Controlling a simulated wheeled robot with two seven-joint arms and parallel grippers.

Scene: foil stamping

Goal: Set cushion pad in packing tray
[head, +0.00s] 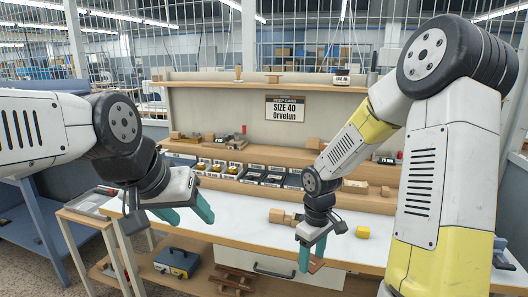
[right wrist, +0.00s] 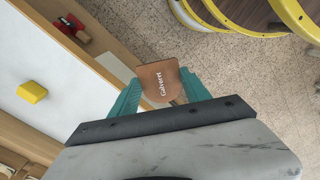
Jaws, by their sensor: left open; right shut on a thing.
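My right gripper (head: 312,258) is shut on a brown flat piece (head: 316,266) lettered "Galveret", just off the front edge of the bench. The piece (right wrist: 160,82) is between the teal fingers in the right wrist view, over the floor. My left gripper (head: 187,216) is open and empty above the left part of the bench. A yellow block (head: 362,232) lies on the white bench top right of the right gripper; I cannot tell whether it is the cushion pad. A shallow grey tray (head: 90,202) sits on the side stand at the left; I cannot tell whether it is the packing tray.
A wooden block piece (head: 280,216) lies on the bench (head: 245,231) near my right gripper. Several small bins (head: 250,174) stand in a row at the back under a shelf. A blue-grey box (head: 177,262) sits on the lower shelf. The bench's middle left is clear.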

